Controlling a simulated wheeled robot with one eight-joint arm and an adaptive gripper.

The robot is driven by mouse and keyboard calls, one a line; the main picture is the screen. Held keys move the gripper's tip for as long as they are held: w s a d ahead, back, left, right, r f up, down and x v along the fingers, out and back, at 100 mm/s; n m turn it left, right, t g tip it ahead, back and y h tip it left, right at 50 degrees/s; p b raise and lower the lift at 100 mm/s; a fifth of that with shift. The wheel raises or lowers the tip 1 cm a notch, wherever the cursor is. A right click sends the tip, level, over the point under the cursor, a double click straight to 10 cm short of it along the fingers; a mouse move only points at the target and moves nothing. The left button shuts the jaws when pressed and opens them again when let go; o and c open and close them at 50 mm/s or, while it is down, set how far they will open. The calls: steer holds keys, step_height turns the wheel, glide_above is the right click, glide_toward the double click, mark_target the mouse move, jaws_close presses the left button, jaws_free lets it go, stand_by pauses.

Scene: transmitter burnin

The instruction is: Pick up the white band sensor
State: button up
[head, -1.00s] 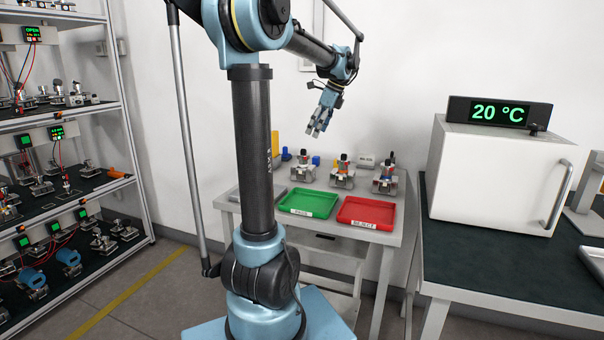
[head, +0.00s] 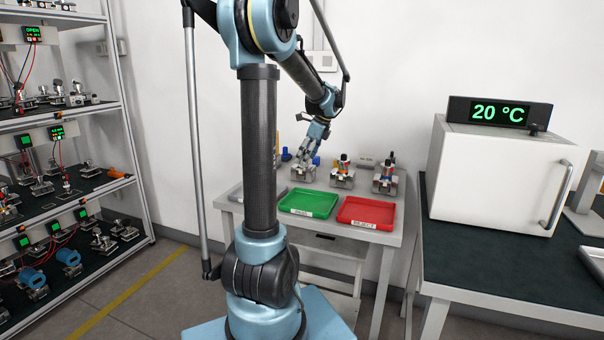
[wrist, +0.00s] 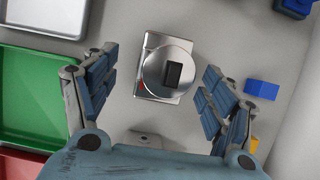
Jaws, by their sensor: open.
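My gripper (head: 308,153) is open above the leftmost of three metal stands at the back of the small table. In the wrist view my open fingers (wrist: 160,92) lie on either side of that stand (wrist: 155,95). A round metal part with a dark rectangular top (wrist: 174,75) is seen end-on there, between the fingers and not gripped. No white band shows on it from above, so I cannot tell whether it is the white band sensor. The middle stand (head: 342,178) and right stand (head: 385,183) hold upright parts with coloured bands, too small to read surely.
A green tray (head: 308,203) and a red tray (head: 368,213) lie at the table's front. Beside the leftmost stand are a blue block (wrist: 262,88) and a yellow block (wrist: 254,145). A white chamber (head: 500,180) stands right, shelving (head: 70,205) left.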

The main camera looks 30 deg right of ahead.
steer(key=f, duration=0.1)
steer(key=w+f, duration=0.1)
steer(key=f, duration=0.1)
steer(key=shift+f, duration=0.2)
steer(key=shift+w+a+f, duration=0.25)
steer(key=shift+f, duration=0.4)
jaws_close()
